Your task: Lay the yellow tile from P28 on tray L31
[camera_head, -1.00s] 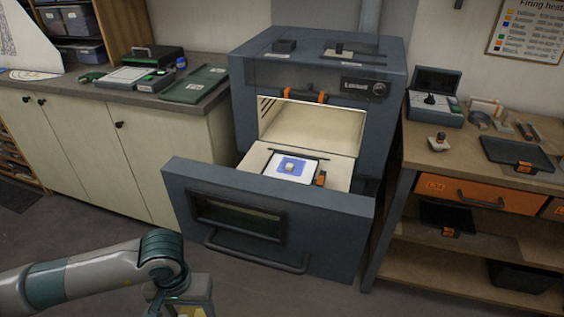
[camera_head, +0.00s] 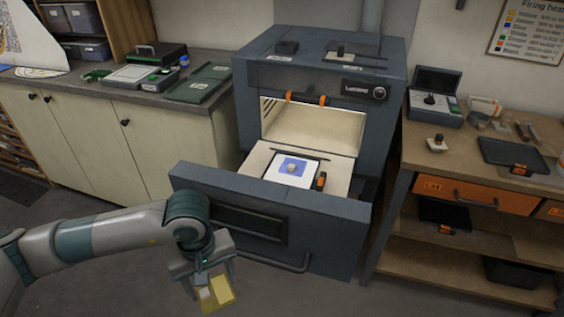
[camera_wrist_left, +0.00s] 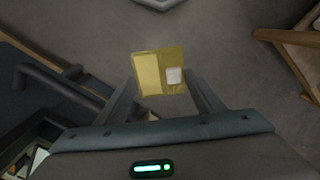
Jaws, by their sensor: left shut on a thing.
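My left gripper (camera_head: 204,287) is shut on the yellow tile (camera_head: 222,291), low in front of the open kiln drawer. The left wrist view also shows the tile (camera_wrist_left: 149,73), with a paler yellow panel and a white block on it, between the gripper's fingers (camera_wrist_left: 163,92). Several dark trays carry orange tags: one in the kiln drawer (camera_head: 322,167), one on the right bench (camera_head: 512,153) and one on the shelf below (camera_head: 440,212). Their labels are too small to read, so I cannot tell which is L31. My right gripper is not in view.
The kiln's drawer front (camera_head: 325,220) juts out beside my left arm. A white and blue tile (camera_head: 285,178) with a knob lies on the drawer's tray. A small knobbed piece (camera_head: 437,144) stands near the right bench's left edge. The floor in front is clear.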

